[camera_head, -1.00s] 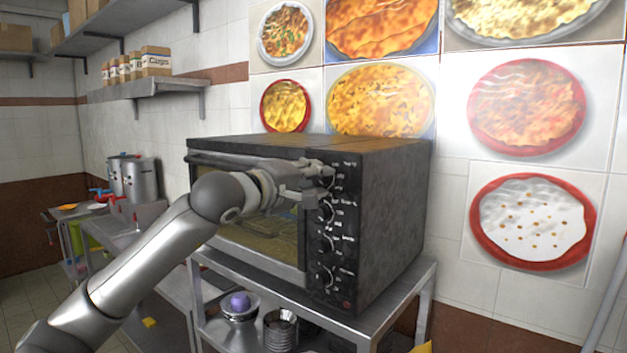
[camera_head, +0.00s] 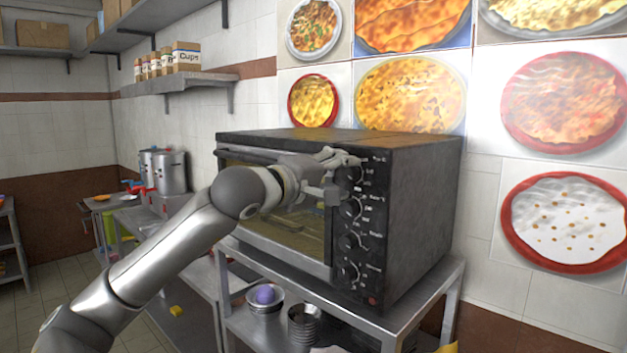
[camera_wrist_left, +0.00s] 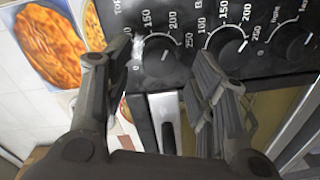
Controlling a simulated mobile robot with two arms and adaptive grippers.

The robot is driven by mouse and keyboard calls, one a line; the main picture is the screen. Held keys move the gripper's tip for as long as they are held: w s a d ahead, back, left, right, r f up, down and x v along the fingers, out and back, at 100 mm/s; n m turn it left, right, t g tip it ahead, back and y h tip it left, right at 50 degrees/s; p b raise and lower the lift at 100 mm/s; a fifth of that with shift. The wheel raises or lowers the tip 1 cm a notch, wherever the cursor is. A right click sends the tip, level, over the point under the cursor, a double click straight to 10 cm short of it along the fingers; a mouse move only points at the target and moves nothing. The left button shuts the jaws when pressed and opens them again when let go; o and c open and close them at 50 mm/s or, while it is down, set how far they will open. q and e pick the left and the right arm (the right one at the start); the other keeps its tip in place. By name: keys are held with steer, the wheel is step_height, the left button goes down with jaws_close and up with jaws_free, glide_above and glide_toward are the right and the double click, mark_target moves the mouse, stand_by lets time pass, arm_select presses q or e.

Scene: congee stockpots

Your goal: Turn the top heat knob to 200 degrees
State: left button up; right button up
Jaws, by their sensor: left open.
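The black oven (camera_head: 415,200) stands on a metal table with a column of heat knobs on its front right. My left gripper (camera_head: 345,177) is at the top of this panel, its fingers open around the top heat knob, partly hiding it. In the left wrist view the top heat knob (camera_wrist_left: 158,60) sits between the open fingers of my left gripper (camera_wrist_left: 163,62), with scale numbers 150, 200 and 250 around it. I see no clear grip on it. Its white mark is too small to read surely. My right gripper is not in view.
The second knob (camera_wrist_left: 228,46) and third knob (camera_wrist_left: 297,46) are close beside the right finger. The metal table (camera_head: 410,318) carries the oven, with bowls (camera_head: 265,300) on its lower shelf. Stockpots (camera_head: 168,172) stand at the left. Tiled wall with food pictures is behind.

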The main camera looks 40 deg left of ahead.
arm_select(q)
steer(key=s, duration=1)
steer(key=shift+s+a+r, duration=0.15)
steer(key=shift+a+r, duration=0.1)
stand_by(0.6)
